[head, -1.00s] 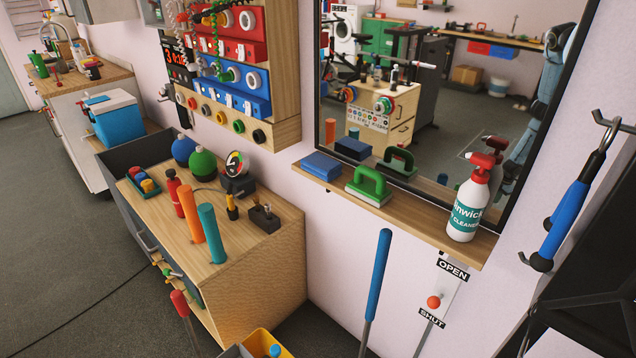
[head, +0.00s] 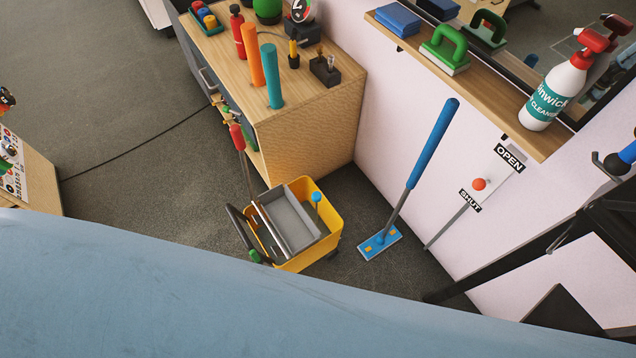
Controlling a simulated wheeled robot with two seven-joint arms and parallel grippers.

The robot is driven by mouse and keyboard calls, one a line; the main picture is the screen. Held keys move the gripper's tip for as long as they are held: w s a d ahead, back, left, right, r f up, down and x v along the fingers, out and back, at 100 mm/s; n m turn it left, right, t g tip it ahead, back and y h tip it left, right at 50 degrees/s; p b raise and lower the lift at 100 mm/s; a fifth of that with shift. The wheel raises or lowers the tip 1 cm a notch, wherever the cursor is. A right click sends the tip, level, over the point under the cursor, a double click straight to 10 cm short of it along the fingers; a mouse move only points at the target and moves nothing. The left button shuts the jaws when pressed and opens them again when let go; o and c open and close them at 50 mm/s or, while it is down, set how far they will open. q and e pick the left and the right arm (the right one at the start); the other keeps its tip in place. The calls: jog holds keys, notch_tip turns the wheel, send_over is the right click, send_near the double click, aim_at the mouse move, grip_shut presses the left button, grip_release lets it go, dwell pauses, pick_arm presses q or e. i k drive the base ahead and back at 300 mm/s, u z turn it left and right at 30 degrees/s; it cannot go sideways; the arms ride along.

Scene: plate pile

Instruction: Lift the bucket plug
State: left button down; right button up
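A yellow mop bucket (head: 333,222) with a grey wringer (head: 283,221) stands on the floor near the middle of the head view, beside the wooden cabinet. A small blue knob on a thin stem (head: 317,197) stands upright in the bucket, at its right inner side; it looks like the plug. The lower end of the stem is hidden inside the bucket. A dark handle with a green part (head: 255,256) is at the bucket's left. Neither of my grippers shows in the head view.
A blue flat mop (head: 427,150) leans on the wall right of the bucket. A red-handled tool (head: 238,140) stands behind it. The wooden cabinet (head: 315,125) is behind. A large blue surface fills the bottom. Grey floor (head: 150,200) is open at left.

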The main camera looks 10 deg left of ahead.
aim_at(317, 196)
jog(key=u, duration=0.5)
jog(key=i, duration=0.35)
jog(key=u, duration=0.4)
